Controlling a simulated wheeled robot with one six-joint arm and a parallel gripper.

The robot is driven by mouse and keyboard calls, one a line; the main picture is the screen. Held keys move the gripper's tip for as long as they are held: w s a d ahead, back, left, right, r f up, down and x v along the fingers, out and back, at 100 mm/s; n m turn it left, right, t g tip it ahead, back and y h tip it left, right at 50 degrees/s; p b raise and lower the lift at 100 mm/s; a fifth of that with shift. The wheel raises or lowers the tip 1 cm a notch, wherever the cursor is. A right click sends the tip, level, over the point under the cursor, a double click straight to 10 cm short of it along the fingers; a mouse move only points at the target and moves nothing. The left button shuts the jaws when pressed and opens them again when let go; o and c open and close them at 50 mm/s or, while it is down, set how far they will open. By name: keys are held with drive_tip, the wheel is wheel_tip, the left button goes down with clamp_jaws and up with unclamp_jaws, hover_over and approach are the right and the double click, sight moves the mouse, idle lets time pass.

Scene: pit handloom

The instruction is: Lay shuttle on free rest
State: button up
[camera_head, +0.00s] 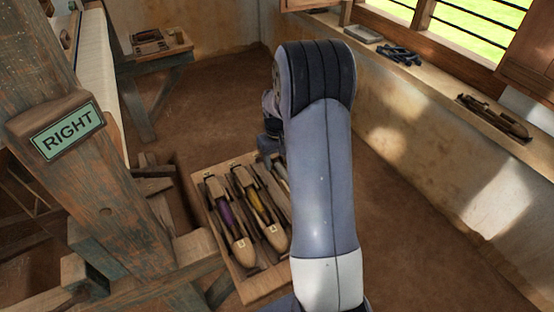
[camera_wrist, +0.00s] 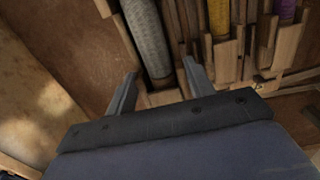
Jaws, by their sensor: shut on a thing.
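A shuttle with grey-white yarn (camera_wrist: 147,35) lies between the two fingers of my gripper (camera_wrist: 158,86) in the wrist view, and my gripper is shut on it. In the head view my arm hides most of this shuttle; a pale strip (camera_head: 281,174) shows beside the arm. A shuttle with yellow yarn (camera_head: 257,203) and a shuttle with purple yarn (camera_head: 226,212) lie side by side in the wooden tray (camera_head: 272,284). Both also show at the top right of the wrist view. I cannot tell whether the held shuttle is clear of the tray.
A loom post with a RIGHT sign (camera_head: 67,131) stands at left. A small wooden stand (camera_head: 155,58) with wooden items is at the back left. A window ledge at right bears a wooden shuttle-like thing (camera_head: 495,115) and dark blue pieces (camera_head: 401,55). The earth floor (camera_head: 410,230) at right is clear.

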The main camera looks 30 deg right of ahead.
drive_tip(key=shift+f+b, duration=2.45)
drive_tip(key=shift+f, duration=1.35)
drive_tip(key=o, duration=1.2)
drive_tip(key=shift+o, duration=0.2)
drive_tip(key=shift+r, duration=0.1)
drive_tip(key=shift+r+p, duration=2.85)
drive_tip(key=shift+r, duration=1.15)
drive_tip(key=shift+f, duration=0.1)
